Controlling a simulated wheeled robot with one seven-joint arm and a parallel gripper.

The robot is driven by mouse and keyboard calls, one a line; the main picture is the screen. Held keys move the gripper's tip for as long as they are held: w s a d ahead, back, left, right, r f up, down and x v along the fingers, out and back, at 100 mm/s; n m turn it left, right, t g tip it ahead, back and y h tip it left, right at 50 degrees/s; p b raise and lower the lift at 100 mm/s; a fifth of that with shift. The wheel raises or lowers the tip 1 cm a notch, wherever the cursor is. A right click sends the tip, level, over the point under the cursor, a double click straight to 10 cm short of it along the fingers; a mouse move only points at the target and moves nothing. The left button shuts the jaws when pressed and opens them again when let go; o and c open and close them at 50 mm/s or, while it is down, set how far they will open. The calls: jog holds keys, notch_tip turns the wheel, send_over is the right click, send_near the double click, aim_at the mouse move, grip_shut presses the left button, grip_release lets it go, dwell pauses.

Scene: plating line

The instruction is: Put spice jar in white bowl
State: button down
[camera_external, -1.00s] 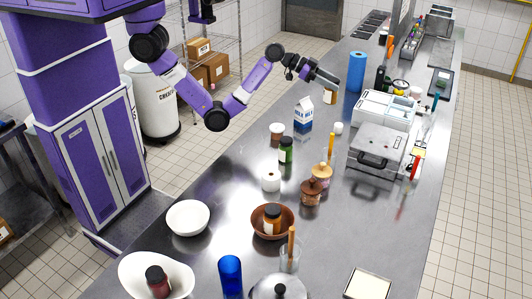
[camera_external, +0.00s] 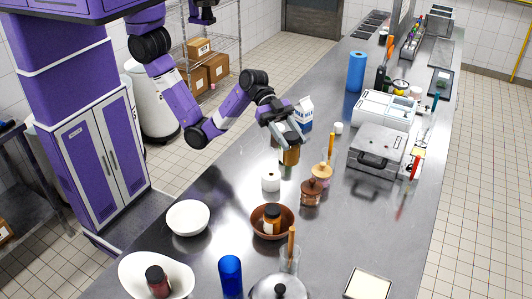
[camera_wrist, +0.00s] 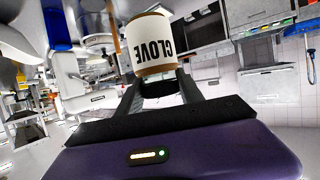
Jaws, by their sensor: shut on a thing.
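My gripper (camera_external: 288,140) is shut on an amber spice jar (camera_external: 290,156), held above the steel counter near its middle. In the wrist view the jar (camera_wrist: 153,45) sits between the fingers, its white label with dark letters facing the camera. A round white bowl (camera_external: 188,218) stands empty on the counter, to the lower left of my gripper in the external view. A larger white dish (camera_external: 135,272) with a dark red jar (camera_external: 157,281) in it stands nearer the camera.
A brown bowl (camera_external: 258,233) with an amber jar (camera_external: 272,218) in it stands right of the white bowl. A milk carton (camera_external: 305,115) is behind my gripper.

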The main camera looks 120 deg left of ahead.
jog(key=s+d+r+m+g+h, duration=0.2)
jog(key=s+d+m+g+h, duration=0.6)
jog(key=s+d, duration=1.55)
jog(key=shift+d+f+m+g+y+p, duration=0.1)
jog(key=shift+f+m+g+y, duration=0.2)
jog(key=shift+f, duration=3.15)
jog(key=shift+d+f+m+g+y+p, duration=0.15)
jog(key=shift+f+m+y, duration=0.15)
jog(key=shift+f, duration=3.15)
jog(key=shift+a+f+m+g+y+p, duration=0.1)
jog(key=shift+f+m+g+y, duration=0.25)
jog(key=shift+f, duration=3.1)
jog(key=shift+f, duration=0.2)
jog(key=c, duration=0.7)
grip_release()
jog(key=shift+c, duration=0.2)
